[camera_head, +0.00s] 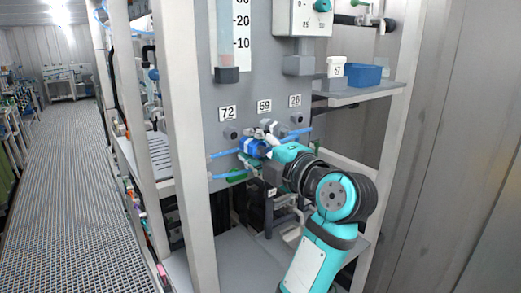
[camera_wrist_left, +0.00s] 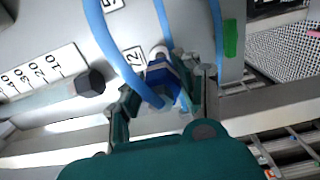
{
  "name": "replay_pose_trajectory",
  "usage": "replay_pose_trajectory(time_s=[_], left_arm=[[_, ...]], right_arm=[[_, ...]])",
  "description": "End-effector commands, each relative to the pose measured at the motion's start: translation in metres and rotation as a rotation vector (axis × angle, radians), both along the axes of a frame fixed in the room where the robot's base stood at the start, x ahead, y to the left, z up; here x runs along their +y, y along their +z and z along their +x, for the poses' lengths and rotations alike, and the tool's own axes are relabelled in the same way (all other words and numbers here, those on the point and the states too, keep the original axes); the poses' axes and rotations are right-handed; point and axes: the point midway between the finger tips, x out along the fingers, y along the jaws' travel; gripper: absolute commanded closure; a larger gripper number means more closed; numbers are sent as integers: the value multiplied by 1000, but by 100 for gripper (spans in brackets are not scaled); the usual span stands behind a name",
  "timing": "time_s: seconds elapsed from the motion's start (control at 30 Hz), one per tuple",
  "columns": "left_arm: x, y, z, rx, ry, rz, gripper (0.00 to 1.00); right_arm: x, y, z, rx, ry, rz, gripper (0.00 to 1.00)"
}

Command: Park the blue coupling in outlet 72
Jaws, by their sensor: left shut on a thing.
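The blue coupling (camera_head: 253,147) is held in my left gripper (camera_head: 262,153), in front of the grey panel. The coupling also shows in the left wrist view (camera_wrist_left: 163,82), between the two fingers of the gripper (camera_wrist_left: 165,98), with blue hose looping up from it. In the head view, outlet 72 (camera_head: 231,133) sits under its label, up and left of the coupling, and its front looks bare. The wrist view shows label 72 (camera_wrist_left: 133,60) close beside the coupling. A grey fitting lies just behind the coupling there; I cannot tell whether they touch. My right gripper is out of view.
Labels 59 (camera_head: 264,106) and 26 (camera_head: 295,100) are to the right; outlet 59 is partly hidden by my gripper. A white frame post (camera_head: 185,150) stands left. A shelf holds a blue bin (camera_head: 363,75).

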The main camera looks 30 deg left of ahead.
Motion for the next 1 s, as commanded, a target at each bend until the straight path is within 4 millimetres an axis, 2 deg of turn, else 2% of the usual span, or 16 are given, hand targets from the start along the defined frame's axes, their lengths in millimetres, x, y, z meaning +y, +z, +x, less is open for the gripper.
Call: replay_pose_trajectory(time_s=[0.2,0.4,1.0], left_arm=[[19,0,8,0,3,1,100],[30,0,12,0,1,1,100],[33,0,13,0,0,0,100]], right_arm=[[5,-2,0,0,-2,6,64],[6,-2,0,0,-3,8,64],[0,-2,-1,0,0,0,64]])
